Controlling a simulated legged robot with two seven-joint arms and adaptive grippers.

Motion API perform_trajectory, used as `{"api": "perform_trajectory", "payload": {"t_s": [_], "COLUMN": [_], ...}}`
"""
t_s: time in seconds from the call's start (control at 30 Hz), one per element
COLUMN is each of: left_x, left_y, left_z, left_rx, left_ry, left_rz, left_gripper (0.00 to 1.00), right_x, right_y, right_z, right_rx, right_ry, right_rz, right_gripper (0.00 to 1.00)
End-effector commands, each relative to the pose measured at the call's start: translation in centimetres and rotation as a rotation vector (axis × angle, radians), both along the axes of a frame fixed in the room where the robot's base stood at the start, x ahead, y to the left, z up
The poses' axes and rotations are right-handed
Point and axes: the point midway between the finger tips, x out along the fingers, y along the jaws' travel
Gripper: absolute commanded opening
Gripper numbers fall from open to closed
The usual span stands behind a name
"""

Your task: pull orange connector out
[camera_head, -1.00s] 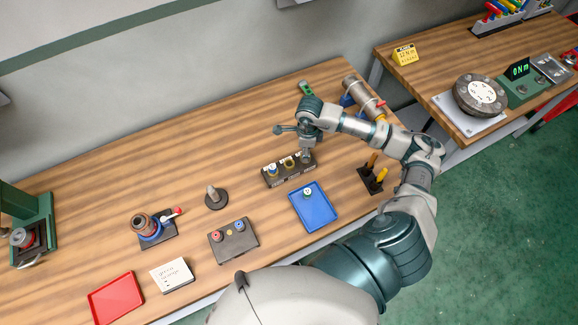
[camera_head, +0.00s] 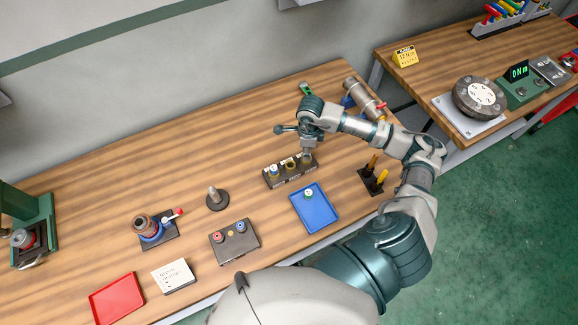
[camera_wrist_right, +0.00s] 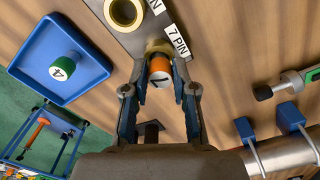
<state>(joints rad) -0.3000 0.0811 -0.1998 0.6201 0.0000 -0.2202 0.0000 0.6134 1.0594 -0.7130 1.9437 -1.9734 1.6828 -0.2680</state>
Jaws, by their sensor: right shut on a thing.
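The orange connector (camera_wrist_right: 159,68) shows in the right wrist view, with a white end marked 7. It is lined up with a brass socket (camera_wrist_right: 157,47) by the "7 PIN" label; whether it is still seated in it I cannot tell. My right gripper (camera_wrist_right: 160,78) is shut on the connector, one finger on each side. In the head view the right gripper (camera_head: 306,153) points down at the right end of the dark socket block (camera_head: 291,180) and hides the connector there. My left gripper is not in view.
A blue tray (camera_head: 325,222) with a green-banded connector (camera_head: 308,194) lies in front of the block. A dark holder with orange and yellow handles (camera_head: 377,178) stands to the right. A metal cylinder (camera_head: 363,98) lies behind the arm.

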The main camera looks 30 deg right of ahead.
Motion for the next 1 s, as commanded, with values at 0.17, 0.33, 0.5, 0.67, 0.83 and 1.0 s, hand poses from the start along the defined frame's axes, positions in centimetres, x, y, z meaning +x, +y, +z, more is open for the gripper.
{"api": "perform_trajectory", "payload": {"t_s": [0.17, 0.33, 0.5, 0.67, 0.83, 1.0], "left_x": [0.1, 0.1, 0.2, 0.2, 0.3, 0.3], "left_y": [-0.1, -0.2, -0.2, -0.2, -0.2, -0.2], "left_z": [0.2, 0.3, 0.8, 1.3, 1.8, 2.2], "left_rx": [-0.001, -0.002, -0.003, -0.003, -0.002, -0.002], "left_ry": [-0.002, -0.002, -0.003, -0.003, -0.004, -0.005], "left_rz": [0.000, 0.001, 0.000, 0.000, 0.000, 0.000], "left_gripper": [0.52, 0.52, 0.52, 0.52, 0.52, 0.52], "right_x": [0.1, 0.1, 0.1, 0.2, 0.2, 0.2], "right_y": [-0.2, -0.2, -0.2, -0.1, 0.0, 0.1], "right_z": [0.5, 0.7, 1.4, 2.3, 3.2, 4.2], "right_rx": [-0.005, -0.004, -0.004, -0.003, -0.002, -0.001], "right_ry": [-0.004, -0.002, -0.003, -0.004, -0.004, -0.003], "right_rz": [-0.003, -0.003, -0.003, -0.002, -0.001, -0.001], "right_gripper": [0.00, 0.00, 0.00, 0.00, 0.00, 0.00]}}
